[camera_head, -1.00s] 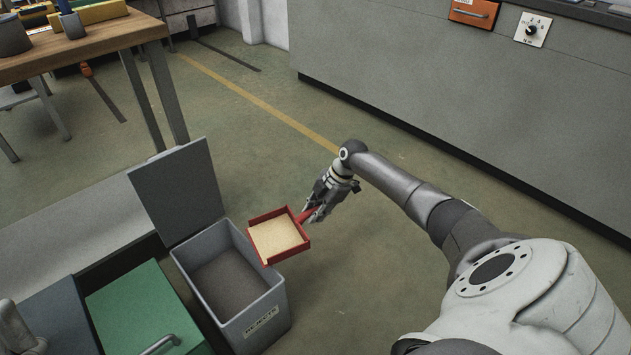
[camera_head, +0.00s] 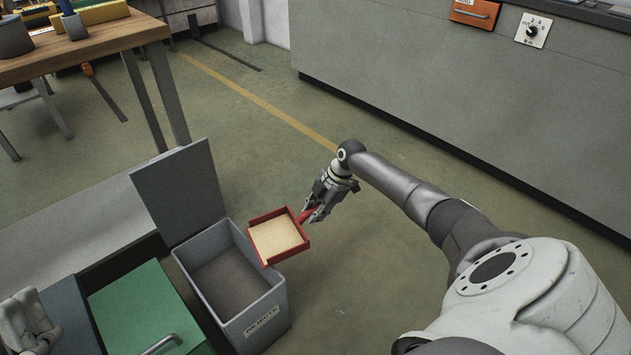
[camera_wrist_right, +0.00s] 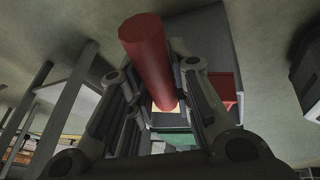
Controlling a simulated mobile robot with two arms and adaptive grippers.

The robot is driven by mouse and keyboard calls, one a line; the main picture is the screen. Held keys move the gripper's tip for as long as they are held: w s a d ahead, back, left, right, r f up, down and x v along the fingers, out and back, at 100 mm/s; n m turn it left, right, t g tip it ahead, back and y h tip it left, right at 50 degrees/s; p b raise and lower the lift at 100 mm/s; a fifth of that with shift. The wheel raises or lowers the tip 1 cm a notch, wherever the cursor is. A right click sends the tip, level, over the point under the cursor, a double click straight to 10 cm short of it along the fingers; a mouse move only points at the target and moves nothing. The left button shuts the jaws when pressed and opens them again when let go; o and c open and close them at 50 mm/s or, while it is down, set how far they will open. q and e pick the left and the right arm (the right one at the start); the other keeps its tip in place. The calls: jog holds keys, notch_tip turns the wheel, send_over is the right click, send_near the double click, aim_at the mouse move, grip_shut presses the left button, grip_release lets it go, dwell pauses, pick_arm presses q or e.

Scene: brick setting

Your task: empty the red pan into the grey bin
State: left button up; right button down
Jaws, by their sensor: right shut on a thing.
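The red pan (camera_head: 265,256) is a shallow square tray with a pale, sand-like fill. It is held roughly level, over or just above the right back corner of the grey bin (camera_head: 262,314). The bin is open at the top, its lid raised at the back, and its inside looks dark, with no pale fill showing. My right gripper (camera_head: 310,211) is shut on the pan's red handle, to the right of the bin. The handle (camera_wrist_right: 145,45) fills the middle of the right wrist view between the fingers.
A green-topped box (camera_head: 135,300) with a handle stands left of the bin, beside a dark grey one (camera_head: 68,312). A wooden table (camera_head: 95,45) with items is at upper left. A long grey cabinet (camera_head: 430,75) runs along the back right. Open floor lies behind the pan.

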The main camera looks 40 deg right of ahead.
aim_at(305, 212)
jog(key=shift+a+r, duration=0.15)
jog(key=shift+r, duration=0.05)
pick_arm(q)
jog(key=w+f+g+y+p, duration=0.1)
jog(key=w+f+g, duration=0.2)
jog(key=w+f, duration=0.1)
jog(key=shift+w+d+f+g+y, duration=0.2)
jog(key=shift+w+d+g+y, duration=0.1)
jog(key=shift+g, duration=0.1)
pick_arm(e)
jog(key=shift+w+a+r, duration=0.1)
jog(key=shift+a+r, duration=0.1)
jog(key=shift+r, duration=0.05)
dwell(0.8)
